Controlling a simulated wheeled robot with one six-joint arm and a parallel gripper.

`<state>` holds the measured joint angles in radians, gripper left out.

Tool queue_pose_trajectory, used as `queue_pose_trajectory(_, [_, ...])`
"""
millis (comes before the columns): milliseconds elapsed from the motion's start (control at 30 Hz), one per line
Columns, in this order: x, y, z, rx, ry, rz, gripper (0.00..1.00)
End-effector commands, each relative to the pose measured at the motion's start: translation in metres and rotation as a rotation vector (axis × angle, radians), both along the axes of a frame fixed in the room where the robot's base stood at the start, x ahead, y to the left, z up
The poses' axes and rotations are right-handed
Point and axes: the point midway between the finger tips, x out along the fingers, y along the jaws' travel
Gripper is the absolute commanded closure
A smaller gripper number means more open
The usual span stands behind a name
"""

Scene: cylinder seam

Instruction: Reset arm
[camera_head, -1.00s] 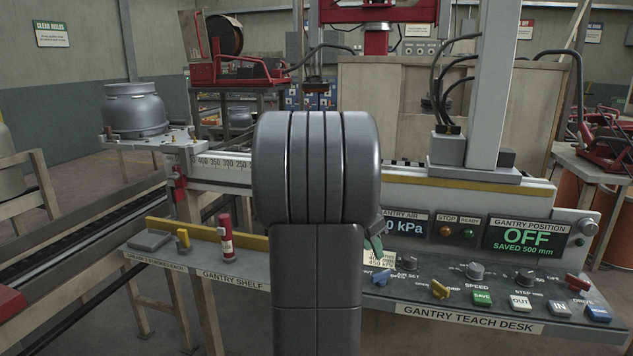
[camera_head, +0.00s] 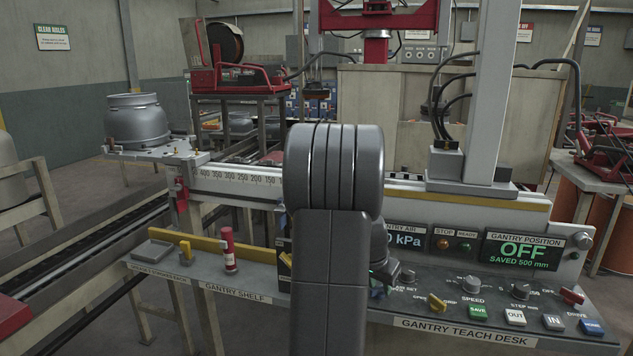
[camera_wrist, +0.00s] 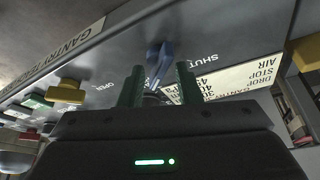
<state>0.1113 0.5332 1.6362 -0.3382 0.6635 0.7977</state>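My arm fills the middle of the head view, and its wrist hangs low over the gantry teach desk (camera_head: 450,322). The wrist view shows my gripper (camera_wrist: 160,72) with its two green fingers apart, so it is open. A blue lever (camera_wrist: 156,56) stands on the grey panel between the "OPEN" and "SHUT" marks. It shows between the fingers, near their tips; I cannot tell whether they touch it. In the head view the lever and the fingers are mostly hidden by my arm.
A red cylinder (camera_head: 229,250) stands on the gantry shelf (camera_head: 205,281) at left. A grey metal vessel (camera_head: 136,121) sits farther back left.

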Motion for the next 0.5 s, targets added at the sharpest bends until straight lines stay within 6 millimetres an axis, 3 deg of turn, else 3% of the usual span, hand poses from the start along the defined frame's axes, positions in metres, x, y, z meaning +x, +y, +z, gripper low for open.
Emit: queue_pose_trajectory(500, [-0.0011, -0.0016, 0.0025, 0.001, 0.002, 0.259, 0.69])
